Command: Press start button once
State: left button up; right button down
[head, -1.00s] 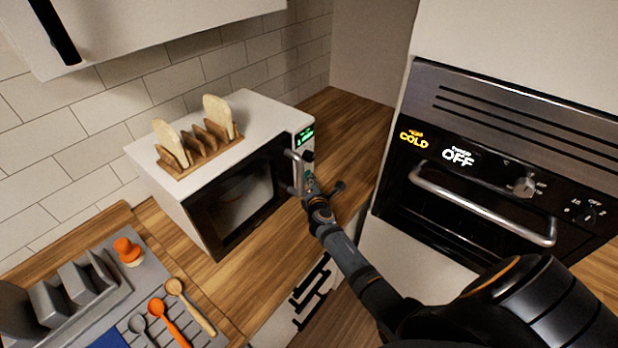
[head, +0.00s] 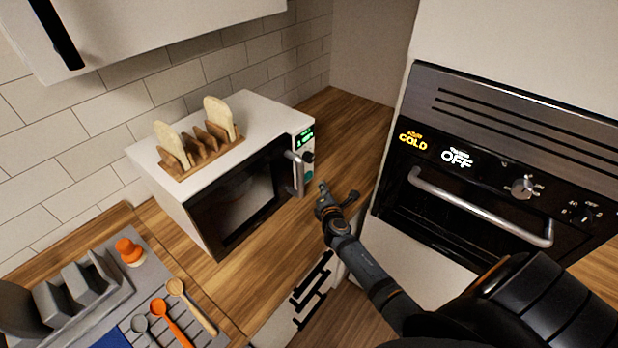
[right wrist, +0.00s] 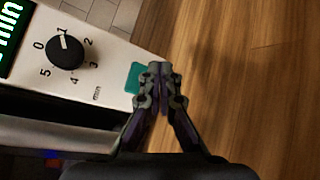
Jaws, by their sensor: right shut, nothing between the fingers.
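The white microwave (head: 150,160) stands on the wooden counter, its door shut. Its control strip has a green-lit display (head: 305,136), a black knob (right wrist: 66,53) and a green button (right wrist: 134,78) below the knob. The button also shows on the panel in the head view (head: 309,172). My right gripper (head: 323,187) is shut and empty, in front of the microwave's lower right side and apart from the panel. In the right wrist view the closed fingertips (right wrist: 160,70) appear just right of the button and partly beside its edge. My left gripper is not in view.
A wooden toast rack (head: 205,155) with two bread slices stands on the microwave. The door handle (head: 296,173) juts out beside the panel. A black oven (head: 480,190) is at right. A grey tray with spoons (head: 190,305) lies at lower left.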

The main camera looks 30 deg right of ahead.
jog(key=shift+s+d, duration=0.25)
jog(key=shift+s, duration=0.3)
jog(key=shift+s+d, duration=0.2)
jog(key=shift+s, duration=0.35)
